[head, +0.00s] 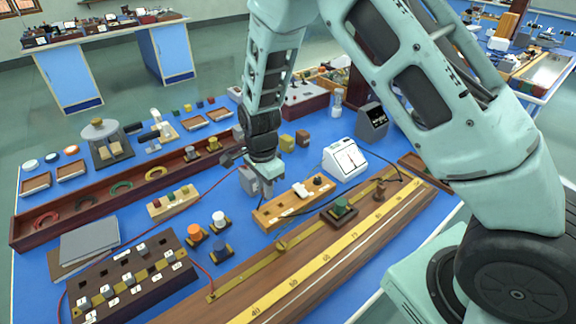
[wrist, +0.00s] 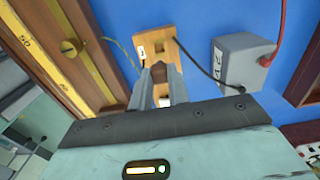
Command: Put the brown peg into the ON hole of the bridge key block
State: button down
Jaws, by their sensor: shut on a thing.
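My gripper (head: 265,186) hangs over the left end of a long pale wooden block, which looks like the bridge key block (head: 274,214). The block carries white labels and a dark knob at its right end. In the wrist view my gripper (wrist: 159,80) is shut on the brown peg (wrist: 158,71), with the block (wrist: 153,24) behind and below it. The peg is hidden by my gripper in the head view.
A grey box (wrist: 236,60) stands beside the block. A long board with a yellow scale (head: 300,283) lies in front of it. A white meter (head: 345,159) is to the right. Orange and white knobs (head: 195,234) stand to the left. Thin wires cross the blue bench.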

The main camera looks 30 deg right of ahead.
jog(key=shift+s+f+b, duration=0.1)
jog(key=shift+f+b, duration=0.3)
jog(key=shift+f, duration=0.25)
jog(key=shift+f+b, duration=2.1)
jog(key=shift+f, duration=0.75)
jog(key=c, duration=1.3)
grip_release()
jog(key=shift+o, duration=0.2)
jog(key=shift+r, duration=0.1)
notch_tip(320, 180, up, 17)
jog(key=b, duration=0.1)
jog(key=shift+r, duration=0.1)
